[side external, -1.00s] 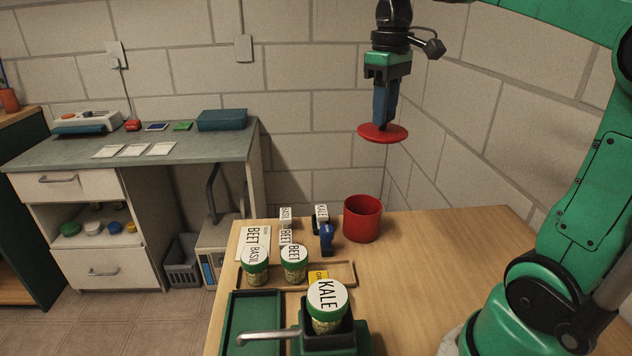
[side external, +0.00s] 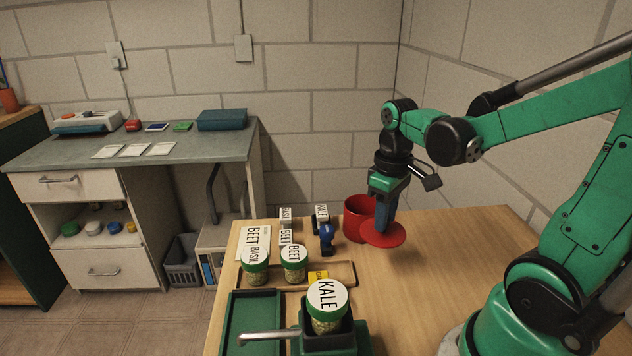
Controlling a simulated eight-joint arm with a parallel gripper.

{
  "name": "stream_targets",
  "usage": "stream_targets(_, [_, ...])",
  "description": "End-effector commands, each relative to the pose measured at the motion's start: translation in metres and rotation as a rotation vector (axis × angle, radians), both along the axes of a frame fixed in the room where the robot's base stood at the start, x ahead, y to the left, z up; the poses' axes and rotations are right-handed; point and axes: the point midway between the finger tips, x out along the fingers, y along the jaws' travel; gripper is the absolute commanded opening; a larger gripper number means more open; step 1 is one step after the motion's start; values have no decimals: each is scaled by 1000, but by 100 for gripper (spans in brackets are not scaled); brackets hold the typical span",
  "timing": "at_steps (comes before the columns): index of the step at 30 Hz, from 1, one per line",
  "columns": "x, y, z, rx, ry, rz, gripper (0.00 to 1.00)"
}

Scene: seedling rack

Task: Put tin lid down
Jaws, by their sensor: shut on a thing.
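The red tin lid (side external: 393,236) is a flat disc held beneath my gripper (side external: 382,226). My gripper is shut on the lid and points down, with the lid low over the wooden table. I cannot tell whether the lid touches the table top. The red tin (side external: 354,217) stands open just behind and to the left of the lid. My gripper and the lid cover part of the tin's right side.
A jar labelled KALE (side external: 327,308) sits in a dark green holder at the front. Two smaller jars stand in a wooden tray (side external: 341,274). A blue object (side external: 327,236) and small label blocks stand left of the tin. The table's right side (side external: 465,240) is clear.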

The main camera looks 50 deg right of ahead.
Motion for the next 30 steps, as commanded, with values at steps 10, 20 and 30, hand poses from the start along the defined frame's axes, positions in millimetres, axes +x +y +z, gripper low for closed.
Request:
stream_targets(10, [0, 0, -33, 0, 0, 0, 0])
stream_targets(20, [0, 0, -65, 0, 0, 0, 0])
stream_targets(30, [-1, 0, -72, 0, 0, 0, 0])
